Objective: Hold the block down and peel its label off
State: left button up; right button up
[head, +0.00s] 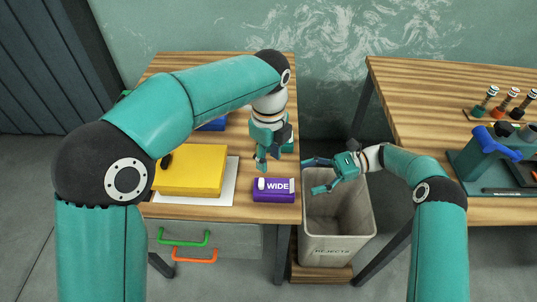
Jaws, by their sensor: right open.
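The purple block (273,197) lies at the front right of the left wooden table, near its right edge. White lettering reading WIDE (278,186) shows on its top, with a small white strip at the left end; the label's edges are too small to make out. My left gripper (264,161) points down above and behind the block, apart from it; its finger gap is unclear. My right gripper (314,175) is open and empty to the right of the block, above the grey bin, with its fingers pointing left.
A yellow box (191,169) sits on a white sheet (223,190) left of the block. The grey bin (338,221), marked REJECTS, stands between the tables. The right table (427,93) holds small bottles (514,97) and a blue-handled tool (495,142). Bare wood surrounds the block's front.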

aim_at(278, 190)
jog(key=shift+s+x, duration=0.2)
jog(key=shift+x, duration=2.25)
jog(key=shift+s+x, duration=0.25)
jog(key=shift+x, duration=2.25)
jog(key=shift+d, duration=0.1)
jog(key=c, duration=1.5)
grip_shut()
jog(key=shift+s+f, duration=0.1)
